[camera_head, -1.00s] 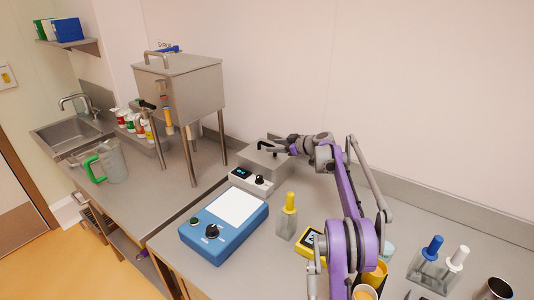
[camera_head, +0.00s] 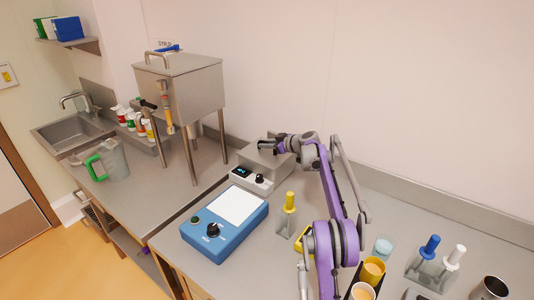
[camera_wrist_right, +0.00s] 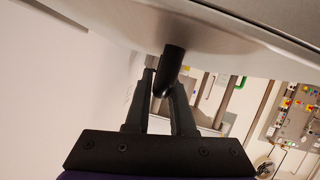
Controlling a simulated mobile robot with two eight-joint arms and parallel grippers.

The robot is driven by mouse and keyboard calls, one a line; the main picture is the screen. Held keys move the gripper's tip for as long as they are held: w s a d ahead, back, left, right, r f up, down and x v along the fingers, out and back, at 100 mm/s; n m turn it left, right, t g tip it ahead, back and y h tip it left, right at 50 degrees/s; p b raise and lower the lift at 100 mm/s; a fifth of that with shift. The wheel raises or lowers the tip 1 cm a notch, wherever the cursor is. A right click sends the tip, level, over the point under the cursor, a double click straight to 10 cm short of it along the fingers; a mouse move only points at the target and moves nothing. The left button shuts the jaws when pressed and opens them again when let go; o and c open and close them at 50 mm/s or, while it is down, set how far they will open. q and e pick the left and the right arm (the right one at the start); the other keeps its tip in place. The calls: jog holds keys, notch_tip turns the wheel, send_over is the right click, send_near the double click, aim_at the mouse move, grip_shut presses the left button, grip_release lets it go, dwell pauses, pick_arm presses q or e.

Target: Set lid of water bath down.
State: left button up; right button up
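The lid's underside or edge fills the top of the right wrist view (camera_wrist_right: 230,28). My right gripper (camera_head: 266,147) is at the lid's black handle (camera_wrist_right: 170,65), with its fingers closed on either side of it. My left gripper is not in view.
A blue device (camera_head: 226,222) with a white plate stands in front of the bath. A yellow-topped bottle (camera_head: 289,203) is to its right. The steel hopper (camera_head: 182,90) on legs stands to the left. Cups (camera_head: 373,270) and pipette-like tools (camera_head: 430,248) are at the right.

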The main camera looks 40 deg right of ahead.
grip_shut()
dwell(1.0)
